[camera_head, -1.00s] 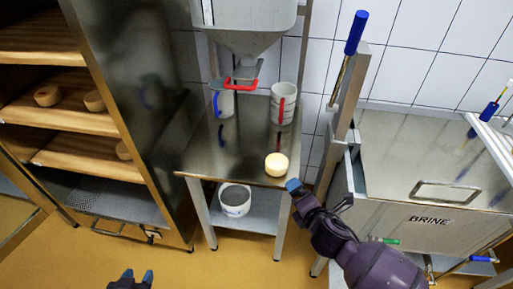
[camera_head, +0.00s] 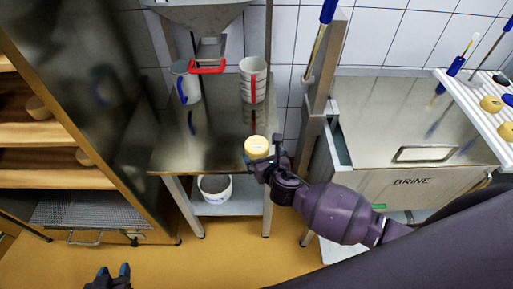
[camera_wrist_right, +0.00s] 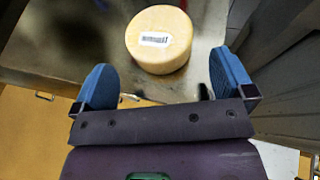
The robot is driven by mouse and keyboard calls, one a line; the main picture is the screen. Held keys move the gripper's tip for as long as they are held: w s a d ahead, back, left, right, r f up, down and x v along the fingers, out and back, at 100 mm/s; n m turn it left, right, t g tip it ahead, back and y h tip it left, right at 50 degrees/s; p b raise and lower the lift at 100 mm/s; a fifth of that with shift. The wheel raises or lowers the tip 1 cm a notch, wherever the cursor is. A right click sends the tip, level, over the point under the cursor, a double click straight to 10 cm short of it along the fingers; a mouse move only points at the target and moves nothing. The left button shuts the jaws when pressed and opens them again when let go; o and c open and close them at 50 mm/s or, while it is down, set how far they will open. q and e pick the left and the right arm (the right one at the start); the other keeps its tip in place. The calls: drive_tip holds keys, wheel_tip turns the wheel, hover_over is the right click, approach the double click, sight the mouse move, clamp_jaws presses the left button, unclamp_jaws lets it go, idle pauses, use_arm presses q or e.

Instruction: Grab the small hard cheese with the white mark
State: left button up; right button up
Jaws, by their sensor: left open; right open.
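The small pale-yellow cheese (camera_head: 257,146) stands on the steel table near its front right edge. In the right wrist view the cheese (camera_wrist_right: 160,40) shows a white label with a dark barcode-like print on its face. My right gripper (camera_head: 262,166) is open right at the cheese in the head view. In the wrist view its blue fingertips (camera_wrist_right: 157,88) are spread wider than the cheese, which lies just beyond them, with nothing between the fingers. My left gripper (camera_head: 111,274) is open and empty, low over the floor at the bottom left.
A post and the brine tank (camera_head: 400,185) stand right. Wooden shelves (camera_head: 40,135) are left.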

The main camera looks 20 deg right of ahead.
sight(257, 147)
drive_tip(key=shift+b+x, duration=0.5)
drive_tip(key=shift+x, duration=2.8)
drive_tip(key=c, duration=0.8)
